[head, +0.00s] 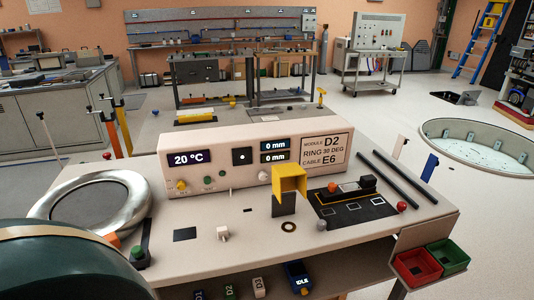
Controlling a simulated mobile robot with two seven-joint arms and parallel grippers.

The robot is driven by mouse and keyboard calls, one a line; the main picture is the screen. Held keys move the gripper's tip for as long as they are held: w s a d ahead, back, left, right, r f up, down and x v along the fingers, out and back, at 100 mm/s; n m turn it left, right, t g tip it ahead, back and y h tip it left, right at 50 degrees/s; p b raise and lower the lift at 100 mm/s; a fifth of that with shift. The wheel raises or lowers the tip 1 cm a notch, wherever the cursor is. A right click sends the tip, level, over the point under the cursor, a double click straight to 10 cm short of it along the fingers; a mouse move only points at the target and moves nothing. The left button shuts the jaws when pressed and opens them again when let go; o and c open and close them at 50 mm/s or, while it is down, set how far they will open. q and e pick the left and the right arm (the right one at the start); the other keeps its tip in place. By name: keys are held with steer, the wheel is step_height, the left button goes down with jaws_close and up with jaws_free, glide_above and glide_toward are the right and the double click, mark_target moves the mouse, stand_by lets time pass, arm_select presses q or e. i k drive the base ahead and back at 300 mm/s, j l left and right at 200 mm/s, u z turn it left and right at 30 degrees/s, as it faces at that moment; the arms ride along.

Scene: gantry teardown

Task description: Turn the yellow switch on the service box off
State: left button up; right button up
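A pale console box (222,153) stands along the back of the near bench. Its front has a 20 °C display, two 0 mm displays and a label reading D2, 30 DEG, E6. No part in view is marked as a service box. A yellow open-sided block (289,179) stands in front of the console on a dark upright plate. Neither of my grippers is in view.
A silver ring (138,203) lies on the bench's left, and a black panel (356,203) on its right. Red (417,266) and green (447,256) bins hang at the right edge. A round floor pit (478,147) lies beyond. A dark green rounded shape hides the lower left.

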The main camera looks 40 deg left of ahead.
mark_target(181, 185)
steer(key=j+u, duration=0.1)
steer(key=u, duration=0.3)
steer(key=j+u, duration=0.1)
steer(key=u, duration=0.35)
steer(key=j+u, duration=0.1)
steer(key=u, duration=0.3)
steer(key=i+u, duration=0.1)
steer(key=u, duration=0.35)
steer(key=l+z, duration=0.2)
steer(key=l, duration=0.25)
steer(key=i+l+z, duration=0.2)
steer(key=l, duration=0.25)
steer(key=i+j, duration=0.1)
steer(key=i, duration=0.3)
